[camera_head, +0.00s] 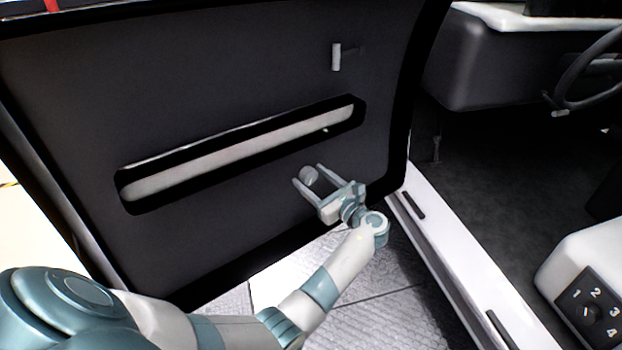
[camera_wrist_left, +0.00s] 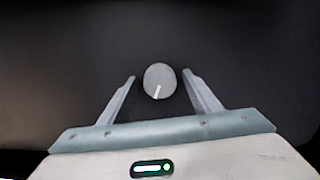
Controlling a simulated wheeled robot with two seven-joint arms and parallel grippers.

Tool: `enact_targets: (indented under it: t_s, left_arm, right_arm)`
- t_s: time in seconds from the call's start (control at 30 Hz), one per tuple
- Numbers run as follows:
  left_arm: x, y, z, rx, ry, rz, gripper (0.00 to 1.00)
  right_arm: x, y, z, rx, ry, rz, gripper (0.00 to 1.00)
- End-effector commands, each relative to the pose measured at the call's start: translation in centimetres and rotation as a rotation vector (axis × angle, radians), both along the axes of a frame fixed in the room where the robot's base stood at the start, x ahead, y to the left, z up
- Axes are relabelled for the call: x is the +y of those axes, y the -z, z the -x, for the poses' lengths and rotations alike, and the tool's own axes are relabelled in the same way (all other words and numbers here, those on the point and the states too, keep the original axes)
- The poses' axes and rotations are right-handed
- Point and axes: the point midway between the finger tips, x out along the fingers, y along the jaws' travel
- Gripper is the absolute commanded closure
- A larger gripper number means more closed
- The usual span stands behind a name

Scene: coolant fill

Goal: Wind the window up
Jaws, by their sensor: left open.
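The open car door's dark inner panel (camera_head: 230,75) fills the left and middle of the head view. A small round grey knob (camera_head: 309,173), apparently the window winder, sits low on the panel. My left gripper (camera_head: 307,174) is open at the panel, with one finger on each side of the knob. In the left wrist view the knob (camera_wrist_left: 159,81) has a pale line mark pointing down, and it lies between the open fingertips (camera_wrist_left: 160,77) with gaps on both sides. The window glass cannot be made out. My right gripper is not in view.
A long armrest recess (camera_head: 240,150) crosses the panel above my gripper. A small door handle (camera_head: 337,57) is higher up. The white door sill (camera_head: 450,270), steering wheel (camera_head: 590,75) and a numbered dial panel (camera_head: 590,308) are to the right.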

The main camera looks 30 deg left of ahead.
Motion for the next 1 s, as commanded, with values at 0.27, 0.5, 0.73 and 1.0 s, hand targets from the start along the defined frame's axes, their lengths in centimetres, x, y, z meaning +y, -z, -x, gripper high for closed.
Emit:
enact_targets:
  t_s: [0.27, 0.5, 0.73, 1.0]
  left_arm:
    - [0.02, 0.00, -0.01, 0.000, 0.000, 0.000, 0.81]
    - [0.03, 0.01, -0.01, -0.005, 0.000, 0.002, 0.84]
    - [0.04, 0.02, -0.01, -0.050, 0.000, 0.017, 0.84]
    - [0.05, 0.04, 0.00, -0.195, 0.000, 0.064, 0.84]
  right_arm:
    - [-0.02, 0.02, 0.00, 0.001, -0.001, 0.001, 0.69]
    - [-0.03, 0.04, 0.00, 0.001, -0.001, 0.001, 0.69]
    - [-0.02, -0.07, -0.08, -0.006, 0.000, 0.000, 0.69]
    - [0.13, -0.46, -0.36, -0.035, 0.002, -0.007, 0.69]
